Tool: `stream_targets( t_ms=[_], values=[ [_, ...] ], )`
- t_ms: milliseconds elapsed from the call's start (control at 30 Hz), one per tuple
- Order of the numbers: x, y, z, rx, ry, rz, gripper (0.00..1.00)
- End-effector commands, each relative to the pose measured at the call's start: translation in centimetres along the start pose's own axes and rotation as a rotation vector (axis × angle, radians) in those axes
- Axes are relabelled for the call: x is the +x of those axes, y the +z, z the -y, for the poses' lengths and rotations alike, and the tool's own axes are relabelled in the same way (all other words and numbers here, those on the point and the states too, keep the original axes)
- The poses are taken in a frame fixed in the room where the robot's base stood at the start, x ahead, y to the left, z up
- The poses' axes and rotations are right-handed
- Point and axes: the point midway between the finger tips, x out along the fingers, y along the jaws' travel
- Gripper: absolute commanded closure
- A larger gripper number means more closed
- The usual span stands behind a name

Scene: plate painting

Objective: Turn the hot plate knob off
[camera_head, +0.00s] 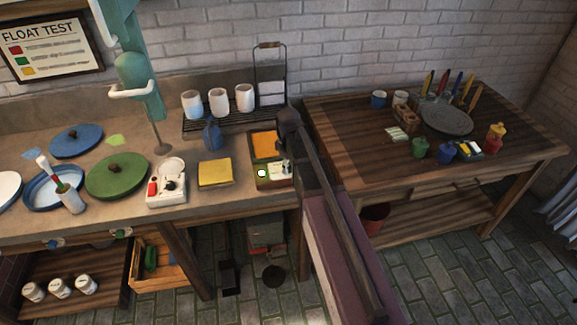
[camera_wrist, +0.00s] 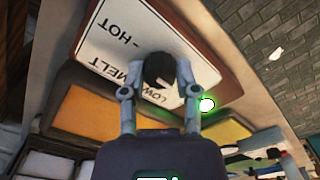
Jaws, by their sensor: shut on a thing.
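The hot plate knob (camera_wrist: 158,70) is black with a pale mark, on a white panel (camera_wrist: 125,32) lettered HOT, MELT and LOW. My gripper (camera_wrist: 156,92) is shut on the knob, one grey finger on each side. A lit green lamp (camera_wrist: 207,104) glows beside the right finger. In the head view my gripper (camera_head: 285,168) is at the right end of the counter, over the hot plate's control panel (camera_head: 273,181). The lamp (camera_head: 262,173) shows bright there too. The knob is mostly hidden by the gripper in that view.
An orange pad (camera_head: 264,144) lies behind the panel, and a yellow block (camera_head: 215,172) to its left. A white device (camera_head: 167,190) with a red button and dark knob stands further left. A wire rack (camera_head: 190,127) with white cups is behind. A wooden table (camera_head: 340,130) stands right.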

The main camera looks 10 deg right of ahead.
Motion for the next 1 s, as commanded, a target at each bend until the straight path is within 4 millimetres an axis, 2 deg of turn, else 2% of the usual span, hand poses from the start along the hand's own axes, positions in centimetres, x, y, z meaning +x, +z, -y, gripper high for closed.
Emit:
stream_targets(
  t_ms=[300,333,433,1000],
  values=[
    [0.06,0.14,0.21,-0.001,-0.005,0.003,1.00],
    [0.06,0.14,0.21,-0.001,-0.005,0.003,0.54],
    [0.05,0.12,0.19,-0.001,-0.004,0.003,0.25],
    [0.01,0.02,0.04,0.018,-0.001,0.000,0.25]
  ],
)
